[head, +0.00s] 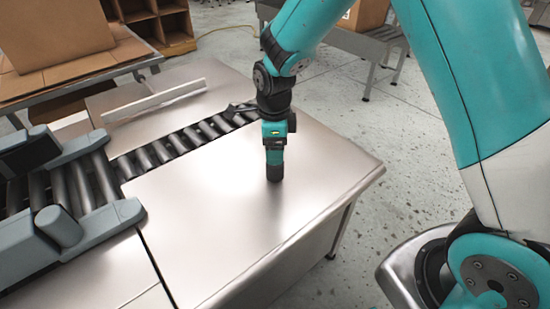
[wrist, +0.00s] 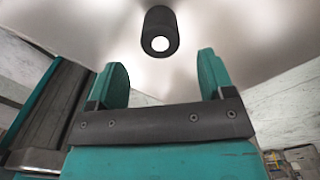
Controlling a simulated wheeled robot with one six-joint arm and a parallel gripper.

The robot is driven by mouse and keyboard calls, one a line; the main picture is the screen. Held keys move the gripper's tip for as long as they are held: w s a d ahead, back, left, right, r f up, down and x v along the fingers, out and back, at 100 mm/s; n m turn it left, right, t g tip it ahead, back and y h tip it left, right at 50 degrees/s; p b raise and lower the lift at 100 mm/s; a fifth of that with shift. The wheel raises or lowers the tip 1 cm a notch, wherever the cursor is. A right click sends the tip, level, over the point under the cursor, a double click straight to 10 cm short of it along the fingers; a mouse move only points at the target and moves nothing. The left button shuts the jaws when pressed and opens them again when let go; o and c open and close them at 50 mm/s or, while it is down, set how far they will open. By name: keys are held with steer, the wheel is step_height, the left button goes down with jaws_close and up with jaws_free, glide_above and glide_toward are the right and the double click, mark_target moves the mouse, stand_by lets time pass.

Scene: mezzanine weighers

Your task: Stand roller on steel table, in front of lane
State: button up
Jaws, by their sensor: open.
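The roller (head: 274,172) is a short black cylinder. It stands upright on the bare steel table (head: 215,215), to the right of and apart from the lane (head: 165,150) of dark rollers. My gripper (head: 273,150) points down right above it. In the wrist view the roller (wrist: 160,38) shows its pale round end and lies just beyond the two teal fingers, centred between them. The fingers (wrist: 162,68) are spread apart with nothing between them. The roller's far side is hidden.
A grey weigher-like unit (head: 65,220) flanks the lane at the left. A white rail (head: 155,100) runs behind the lane. Cardboard boxes (head: 58,32) sit at the back left. The steel tabletop around the roller is clear, with its right edge nearby.

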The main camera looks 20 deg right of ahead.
step_height(320, 180, up, 4)
steer(key=shift+f, duration=0.15)
steer(key=s+a+r+n+y, duration=0.2)
steer(key=s+r+n, duration=0.5)
steer(key=s+n, duration=0.5)
steer(key=s+a+r+n+y, duration=0.2)
steer(key=s+r+n, duration=0.6)
steer(key=s+n, duration=0.4)
steer(key=n, duration=0.5)
steer(key=shift+s+a+r, duration=0.2)
steer(key=shift+s+r, duration=0.05)
steer(key=shift+s, duration=0.15)
steer(key=shift+c, duration=0.4)
